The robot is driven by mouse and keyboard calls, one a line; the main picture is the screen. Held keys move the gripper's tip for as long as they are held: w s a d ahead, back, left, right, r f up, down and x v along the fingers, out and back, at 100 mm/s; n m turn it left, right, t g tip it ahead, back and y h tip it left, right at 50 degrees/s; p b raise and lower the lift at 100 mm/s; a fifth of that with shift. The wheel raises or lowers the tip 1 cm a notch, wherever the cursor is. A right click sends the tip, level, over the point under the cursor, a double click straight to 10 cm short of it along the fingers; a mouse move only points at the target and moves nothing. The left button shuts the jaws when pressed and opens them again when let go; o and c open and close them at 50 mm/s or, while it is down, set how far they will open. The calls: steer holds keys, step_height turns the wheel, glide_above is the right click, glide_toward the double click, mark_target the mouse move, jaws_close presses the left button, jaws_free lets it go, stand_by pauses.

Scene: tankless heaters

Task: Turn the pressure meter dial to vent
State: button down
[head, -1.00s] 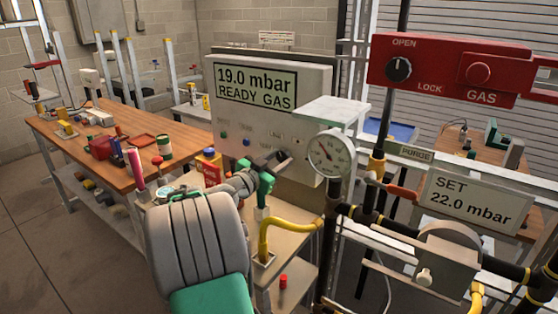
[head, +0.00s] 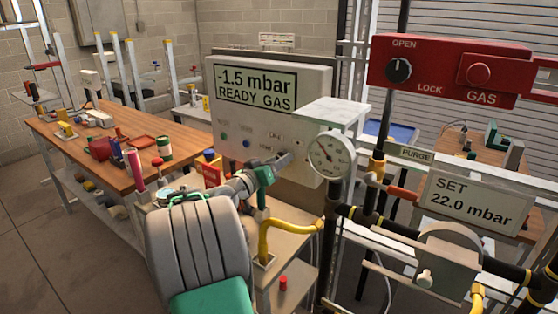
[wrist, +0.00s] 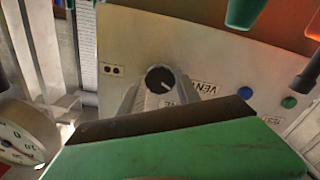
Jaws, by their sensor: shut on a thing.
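The pressure meter (head: 268,135) is a pale upright box; its screen (head: 256,86) reads "-1.5 mbar READY GAS". My gripper (head: 285,158) is at the lower right of its front panel and hides the dial in the head view. In the wrist view the dial (wrist: 160,79) is a dark round knob with a white mark. My gripper's grey fingers (wrist: 158,92) are shut on it from both sides. A "VENT" label (wrist: 207,89) is beside the dial; another label is partly hidden by a finger.
A round gauge (head: 331,155) on black pipework stands close to the right of my gripper. A green button (wrist: 289,102) and a blue button (wrist: 245,92) are on the meter panel. A red gas panel (head: 445,70) is at the right.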

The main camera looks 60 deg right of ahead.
steer(key=shift+n, duration=0.5)
steer(key=c, duration=0.9)
jaws_free()
steer(key=shift+o, duration=0.2)
steer(key=shift+a, duration=0.1)
steer(key=w+a+b, duration=0.1)
steer(key=a, duration=0.6)
steer(key=shift+a, duration=0.3)
steer(key=shift+w, duration=0.1)
